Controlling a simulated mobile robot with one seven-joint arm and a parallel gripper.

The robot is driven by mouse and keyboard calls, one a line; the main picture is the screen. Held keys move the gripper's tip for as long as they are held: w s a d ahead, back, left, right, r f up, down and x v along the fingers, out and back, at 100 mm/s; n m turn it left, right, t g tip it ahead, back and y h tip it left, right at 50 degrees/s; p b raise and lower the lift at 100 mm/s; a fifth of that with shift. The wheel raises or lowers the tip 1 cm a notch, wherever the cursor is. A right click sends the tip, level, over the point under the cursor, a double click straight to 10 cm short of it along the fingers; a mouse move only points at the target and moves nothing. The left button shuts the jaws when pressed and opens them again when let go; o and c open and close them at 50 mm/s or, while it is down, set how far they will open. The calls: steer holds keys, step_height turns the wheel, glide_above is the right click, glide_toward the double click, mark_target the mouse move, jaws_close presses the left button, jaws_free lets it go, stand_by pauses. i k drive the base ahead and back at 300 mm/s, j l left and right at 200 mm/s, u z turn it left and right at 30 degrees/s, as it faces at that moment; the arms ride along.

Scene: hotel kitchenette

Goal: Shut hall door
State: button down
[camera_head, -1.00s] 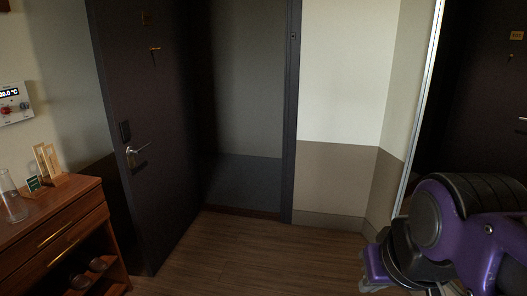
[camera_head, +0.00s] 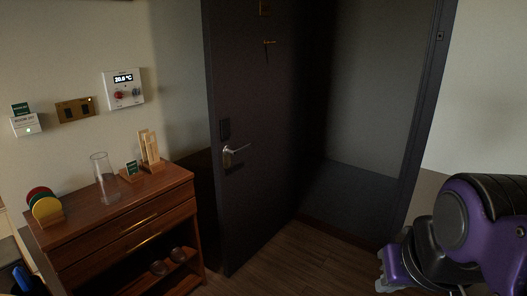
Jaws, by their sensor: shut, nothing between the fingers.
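The hall door (camera_head: 262,190) is dark and stands open, swung into the room beside the wooden cabinet. Its lever handle (camera_head: 236,151) is on the edge nearest the cabinet, below a dark lock plate. The dark door frame (camera_head: 424,120) is to the right, and the doorway between them is open onto a dim grey space. My gripper (camera_head: 384,272) shows only in part at the lower right, below my purple arm. It is shut and empty, well apart from the door and its handle.
A wooden cabinet (camera_head: 122,224) stands at the left, close to the door's free edge, with a glass carafe (camera_head: 105,180) and small items on top. A thermostat panel (camera_head: 123,88) is on the wall above. Bare wood floor (camera_head: 290,262) lies in front of the door.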

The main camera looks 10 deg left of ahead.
mark_target(252, 48)
steer(key=i+j+u, duration=0.1)
steer(key=i+u, duration=0.35)
steer(key=i, duration=0.6)
steer(key=i+j+z, duration=0.25)
steer(key=i, duration=0.15)
steer(key=i+j+z, duration=0.2)
steer(key=i+j, duration=0.1)
steer(key=i, duration=0.05)
